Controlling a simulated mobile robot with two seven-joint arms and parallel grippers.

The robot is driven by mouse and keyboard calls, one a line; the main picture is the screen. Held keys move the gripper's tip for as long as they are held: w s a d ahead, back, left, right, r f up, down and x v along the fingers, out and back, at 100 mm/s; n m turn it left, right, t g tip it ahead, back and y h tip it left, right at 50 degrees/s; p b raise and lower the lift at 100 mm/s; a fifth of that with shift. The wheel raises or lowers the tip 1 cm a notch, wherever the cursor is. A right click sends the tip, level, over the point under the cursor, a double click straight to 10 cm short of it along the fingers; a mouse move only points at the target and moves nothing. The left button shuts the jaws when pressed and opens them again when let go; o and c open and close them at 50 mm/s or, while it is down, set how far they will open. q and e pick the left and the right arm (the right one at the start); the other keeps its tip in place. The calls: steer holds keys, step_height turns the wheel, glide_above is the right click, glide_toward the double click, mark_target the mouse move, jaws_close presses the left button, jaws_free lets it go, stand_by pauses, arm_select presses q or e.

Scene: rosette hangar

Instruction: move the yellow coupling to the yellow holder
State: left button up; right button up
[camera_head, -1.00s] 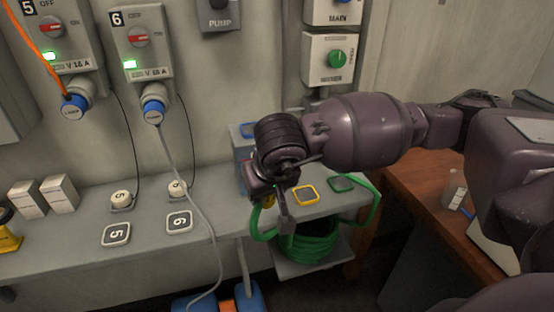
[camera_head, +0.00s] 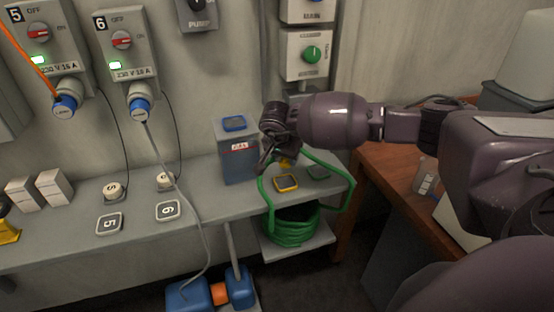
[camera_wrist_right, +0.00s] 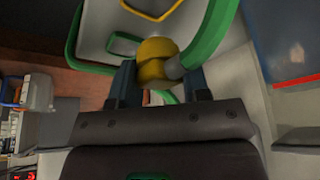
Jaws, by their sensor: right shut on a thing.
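The yellow coupling (camera_head: 285,162) is at the end of a green hose (camera_head: 350,192). My right gripper (camera_head: 271,158) is shut on it; the coupling (camera_wrist_right: 157,62) shows between the two fingers in the right wrist view. The yellow holder (camera_head: 286,190) is a square with a yellow rim on the grey bench. In the head view the coupling appears just above the holder's far edge, seemingly apart from it. In the right wrist view part of a yellow rim (camera_wrist_right: 150,14) shows beyond the coupling. My left gripper is not in view.
A green-rimmed square (camera_head: 318,173) lies to the right of the yellow holder. A grey-blue box (camera_head: 238,160) stands close on the left. The hose coil (camera_head: 292,226) rests on a lower shelf. A brown table (camera_head: 400,185) is at right.

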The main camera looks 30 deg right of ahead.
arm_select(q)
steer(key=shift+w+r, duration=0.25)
arm_select(e)
steer(key=shift+d, duration=0.1)
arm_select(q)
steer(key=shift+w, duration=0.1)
arm_select(e)
steer(key=shift+f, duration=0.2)
steer(key=shift+f+b, duration=1.2)
steer(key=shift+f, duration=1.5)
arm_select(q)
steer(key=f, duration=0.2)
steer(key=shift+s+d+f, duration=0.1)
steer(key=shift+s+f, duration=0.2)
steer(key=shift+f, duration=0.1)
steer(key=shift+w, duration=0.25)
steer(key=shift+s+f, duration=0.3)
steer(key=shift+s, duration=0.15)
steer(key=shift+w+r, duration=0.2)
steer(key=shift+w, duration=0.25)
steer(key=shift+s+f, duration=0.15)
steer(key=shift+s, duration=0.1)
